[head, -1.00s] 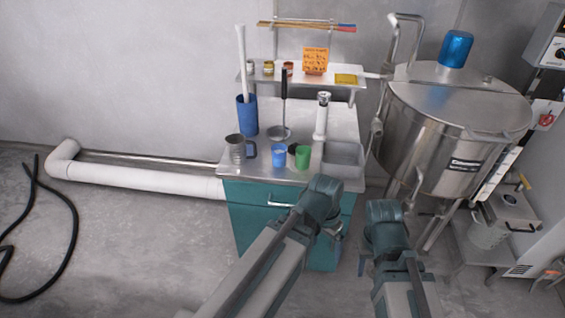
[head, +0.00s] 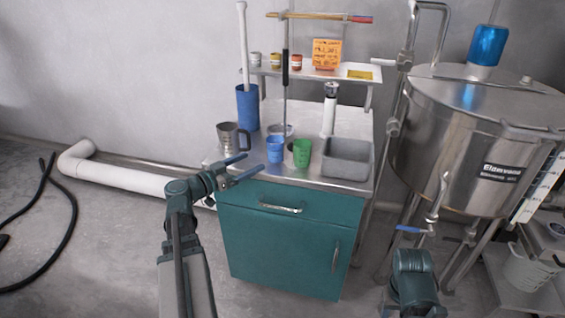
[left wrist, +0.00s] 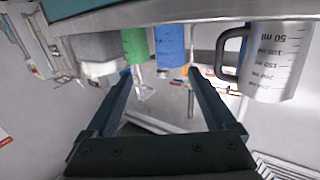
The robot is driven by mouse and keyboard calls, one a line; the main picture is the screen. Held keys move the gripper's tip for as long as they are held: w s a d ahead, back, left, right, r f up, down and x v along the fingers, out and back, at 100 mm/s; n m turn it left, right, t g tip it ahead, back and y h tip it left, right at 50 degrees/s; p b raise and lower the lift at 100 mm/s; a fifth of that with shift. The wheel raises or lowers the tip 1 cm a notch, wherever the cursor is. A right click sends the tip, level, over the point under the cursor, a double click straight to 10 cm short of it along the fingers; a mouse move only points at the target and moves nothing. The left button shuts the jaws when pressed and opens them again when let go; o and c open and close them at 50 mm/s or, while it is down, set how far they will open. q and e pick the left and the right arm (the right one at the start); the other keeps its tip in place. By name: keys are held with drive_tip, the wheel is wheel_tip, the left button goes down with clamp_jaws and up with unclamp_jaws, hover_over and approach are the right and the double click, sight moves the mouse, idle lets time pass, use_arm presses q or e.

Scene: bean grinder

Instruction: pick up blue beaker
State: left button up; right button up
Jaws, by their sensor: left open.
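The blue beaker (head: 276,149) stands upright on the steel top of the teal cabinet, near its front edge, just left of the green beaker (head: 302,152). My left gripper (head: 252,165) is open and empty, reaching over the front left of the cabinet. Its fingertips are to the left of the blue beaker and apart from it. The left wrist view looks upside down: the blue beaker (left wrist: 170,45) shows beyond and between the open fingers, with the green beaker (left wrist: 136,45) to its left. My right gripper does not show; only part of my right arm is visible at the lower right.
A steel measuring mug (head: 229,138) stands close left of the blue beaker. Behind are a tall blue container (head: 247,108) and a ladle (head: 285,90). A grey basin (head: 347,160) is at the right, and a large steel tank (head: 470,140) stands beyond it.

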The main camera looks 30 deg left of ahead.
sight(268, 146)
use_arm(q)
drive_tip(key=shift+t+y, duration=0.4)
drive_tip(key=x, duration=0.5)
drive_tip(key=a+x, duration=0.1)
drive_tip(key=x, duration=0.1)
drive_tip(key=shift+w+r, duration=0.15)
drive_tip(key=shift+w, duration=0.4)
drive_tip(key=x, duration=0.5)
drive_tip(key=shift+w+a+r, duration=0.1)
drive_tip(key=shift+w+r, duration=0.1)
drive_tip(key=shift+s, duration=0.1)
drive_tip(key=c, duration=1.2)
